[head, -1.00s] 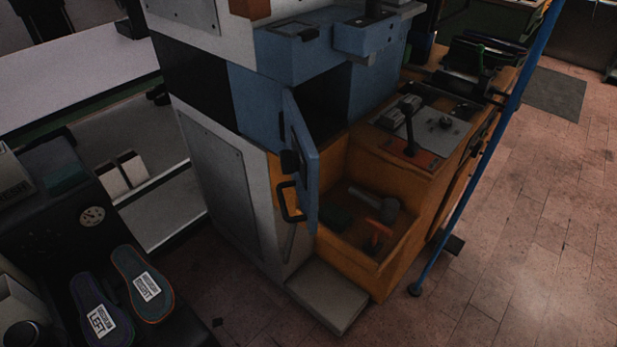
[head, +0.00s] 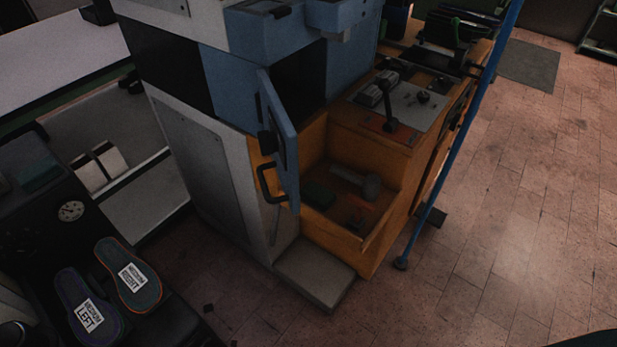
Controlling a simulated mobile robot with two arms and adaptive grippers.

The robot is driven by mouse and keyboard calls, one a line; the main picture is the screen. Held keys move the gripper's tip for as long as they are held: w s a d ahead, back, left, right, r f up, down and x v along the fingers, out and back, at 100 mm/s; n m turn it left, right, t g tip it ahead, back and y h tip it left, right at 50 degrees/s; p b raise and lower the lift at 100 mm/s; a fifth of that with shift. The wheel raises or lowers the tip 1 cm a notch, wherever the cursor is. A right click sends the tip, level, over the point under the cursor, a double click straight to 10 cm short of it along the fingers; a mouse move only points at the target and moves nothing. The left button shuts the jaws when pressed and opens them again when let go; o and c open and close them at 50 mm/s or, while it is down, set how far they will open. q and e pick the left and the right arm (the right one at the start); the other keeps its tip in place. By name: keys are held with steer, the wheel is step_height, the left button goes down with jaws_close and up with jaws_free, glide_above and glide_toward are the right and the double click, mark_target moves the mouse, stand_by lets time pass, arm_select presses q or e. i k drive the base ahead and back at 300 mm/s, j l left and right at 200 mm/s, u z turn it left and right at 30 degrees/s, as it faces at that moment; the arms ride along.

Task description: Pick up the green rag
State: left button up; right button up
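A small dark green thing (head: 319,195), which looks like the folded green rag, lies inside the open orange bin (head: 383,228) of the machine. It is dim there and its exact shape is hard to tell. A grey mallet-like tool (head: 368,184) lies just to its right and behind it. An orange-red item (head: 362,215) lies in front of the tool. Neither of my grippers shows in the head view.
An open blue door (head: 285,150) stands at the bin's left side. A grey step (head: 313,273) sits below the bin. A blue pole (head: 455,148) stands to the right. Two labelled insoles (head: 129,275) lie on a dark surface at left. The tiled floor at right is clear.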

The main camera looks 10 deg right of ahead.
mark_target(320, 198)
steer(key=l+u, duration=0.4)
steer(key=l, duration=0.3)
steer(key=l+u, duration=0.45)
steer(key=l, duration=0.25)
steer(key=i, duration=0.05)
